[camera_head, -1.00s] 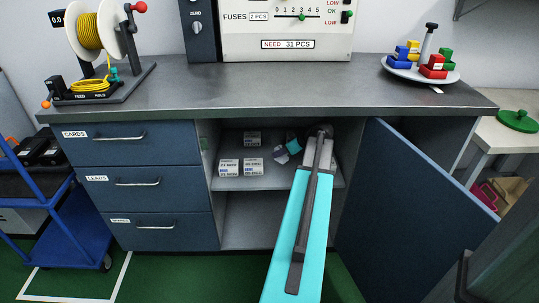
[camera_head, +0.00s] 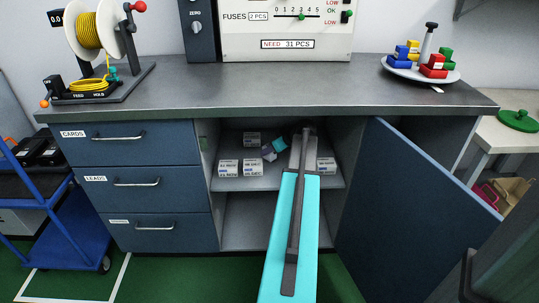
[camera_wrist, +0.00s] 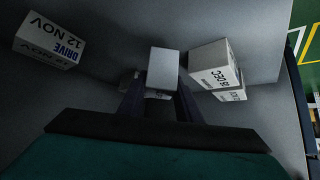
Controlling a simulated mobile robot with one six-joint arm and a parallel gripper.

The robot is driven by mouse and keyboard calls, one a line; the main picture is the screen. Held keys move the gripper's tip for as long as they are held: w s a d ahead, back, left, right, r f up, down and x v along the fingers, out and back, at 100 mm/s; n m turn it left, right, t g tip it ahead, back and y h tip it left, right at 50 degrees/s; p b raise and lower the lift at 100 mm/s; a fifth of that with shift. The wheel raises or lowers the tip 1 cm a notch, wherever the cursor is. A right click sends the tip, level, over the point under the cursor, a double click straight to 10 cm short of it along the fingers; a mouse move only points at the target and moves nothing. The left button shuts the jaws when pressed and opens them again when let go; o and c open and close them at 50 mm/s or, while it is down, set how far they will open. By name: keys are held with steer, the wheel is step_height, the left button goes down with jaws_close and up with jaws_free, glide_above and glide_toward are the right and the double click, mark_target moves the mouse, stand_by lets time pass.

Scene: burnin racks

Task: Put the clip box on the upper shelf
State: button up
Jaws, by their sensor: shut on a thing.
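My gripper (camera_wrist: 160,92) is shut on a small pale box (camera_wrist: 163,67) in the wrist view. No label shows on the box's visible face, so I cannot tell its print. In the head view my arm reaches into the open cabinet, and my gripper (camera_head: 270,151) is over the upper shelf (camera_head: 285,181). The held box is hard to make out there. I cannot tell whether it touches the shelf. Labelled white boxes stand around it: one at the back (camera_head: 252,139), two at the front left (camera_head: 228,168) (camera_head: 251,168), one right of my arm (camera_head: 326,164).
The cabinet door (camera_head: 415,205) stands open at the right. Drawers (camera_head: 140,185) flank the opening at the left. The worktop (camera_head: 270,88) is above it. In the wrist view, a "12 NOV" box (camera_wrist: 48,40) and a "DEC" box (camera_wrist: 210,65) flank the held box.

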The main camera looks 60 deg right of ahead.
steer(key=shift+f, duration=1.1)
steer(key=shift+f, duration=0.1)
steer(key=o, duration=0.8)
steer(key=d+v, duration=0.1)
steer(key=v, duration=0.6)
steer(key=shift+s+a+r+p, duration=0.2)
steer(key=shift+a+r+p, duration=0.05)
steer(key=shift+a+p, duration=0.25)
steer(key=shift+a, duration=0.1)
